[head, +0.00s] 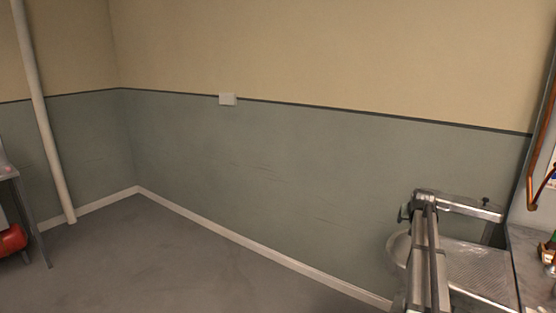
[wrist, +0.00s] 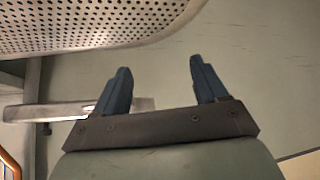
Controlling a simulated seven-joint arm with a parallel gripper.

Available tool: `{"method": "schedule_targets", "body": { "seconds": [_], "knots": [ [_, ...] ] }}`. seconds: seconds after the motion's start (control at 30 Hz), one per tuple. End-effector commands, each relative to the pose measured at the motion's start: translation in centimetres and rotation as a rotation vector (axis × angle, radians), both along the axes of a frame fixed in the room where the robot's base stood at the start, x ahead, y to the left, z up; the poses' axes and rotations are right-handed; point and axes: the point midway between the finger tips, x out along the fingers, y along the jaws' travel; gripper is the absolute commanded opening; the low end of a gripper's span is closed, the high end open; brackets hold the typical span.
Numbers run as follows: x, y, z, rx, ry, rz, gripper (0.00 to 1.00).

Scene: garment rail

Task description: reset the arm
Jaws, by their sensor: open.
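My gripper (wrist: 158,72) shows in the wrist view. Its two dark blue fingers stand wide apart, with nothing between them. A greenish wall fills the view behind the fingers. I cannot make out the gripper in the head view.
A perforated metal surface (wrist: 80,25) hangs over the upper left of the wrist view, with a flat metal bar (wrist: 55,110) behind the left finger. A metal frame (head: 440,250) stands at the head view's lower right. A pale pipe (head: 45,120) stands left. The middle floor is clear.

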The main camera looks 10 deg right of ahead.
Motion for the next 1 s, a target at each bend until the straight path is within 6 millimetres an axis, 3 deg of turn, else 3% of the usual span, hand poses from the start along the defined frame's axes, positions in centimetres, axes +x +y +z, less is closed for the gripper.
{"method": "schedule_targets", "body": {
  "seconds": [0.03,0.1,0.2,0.37,0.67,1.0],
  "knots": [
    [1.8,2.5,-0.7,0.001,-0.008,0.02,0.72],
    [3.8,5.6,-1.7,0.003,-0.016,0.043,0.72],
    [5.8,10.4,-4.4,0.015,-0.013,0.076,0.72],
    [5.6,17.5,-11.2,0.053,0.047,0.122,0.72],
    [-0.6,26.3,-24.0,0.131,0.227,0.181,0.72],
    [-10.9,34.6,-35.6,0.205,0.447,0.241,0.72]
  ]
}}
